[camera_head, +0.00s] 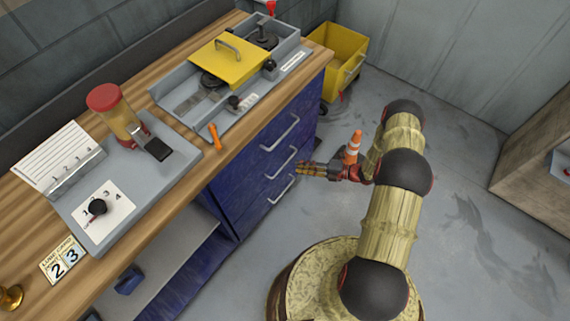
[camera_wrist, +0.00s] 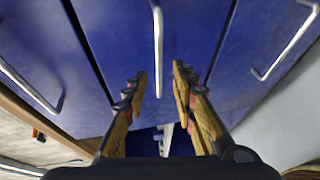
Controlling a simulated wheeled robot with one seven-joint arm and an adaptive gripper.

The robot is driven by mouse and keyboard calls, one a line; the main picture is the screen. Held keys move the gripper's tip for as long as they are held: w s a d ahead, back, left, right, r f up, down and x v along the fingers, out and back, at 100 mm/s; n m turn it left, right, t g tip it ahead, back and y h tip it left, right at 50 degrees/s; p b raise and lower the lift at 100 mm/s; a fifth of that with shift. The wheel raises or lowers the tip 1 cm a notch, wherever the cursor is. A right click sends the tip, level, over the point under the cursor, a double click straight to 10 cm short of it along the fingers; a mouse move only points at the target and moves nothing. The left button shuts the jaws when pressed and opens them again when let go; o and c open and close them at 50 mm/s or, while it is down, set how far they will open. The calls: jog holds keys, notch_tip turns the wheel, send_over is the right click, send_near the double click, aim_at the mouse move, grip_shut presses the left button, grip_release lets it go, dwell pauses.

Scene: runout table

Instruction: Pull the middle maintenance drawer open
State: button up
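The blue drawer unit under the wooden bench has three stacked drawers with silver bar handles. The middle drawer looks closed, flush with its neighbours; its handle (camera_head: 280,164) also shows in the wrist view (camera_wrist: 157,45). My gripper (camera_head: 301,169) is in front of the drawer fronts, close to the middle handle. In the wrist view my gripper (camera_wrist: 159,76) is open, one finger on each side of the lower end of the middle handle. I see no finger touching it, and cannot tell whether the tips reach around it.
The top handle (camera_head: 281,133) and bottom handle (camera_head: 281,189) are close above and below. An orange-and-white cone (camera_head: 353,146) shows just behind my wrist. A yellow bin (camera_head: 338,55) stands past the bench end. The floor (camera_head: 480,240) to the right is clear.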

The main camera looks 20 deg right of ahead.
aim_at(285, 164)
jog(key=b+x, duration=0.2)
jog(key=x, duration=0.6)
jog(key=shift+s+r, duration=0.1)
jog(key=shift+c, duration=1.2)
jog(key=c, duration=0.4)
jog(key=shift+m, duration=0.3)
grip_shut()
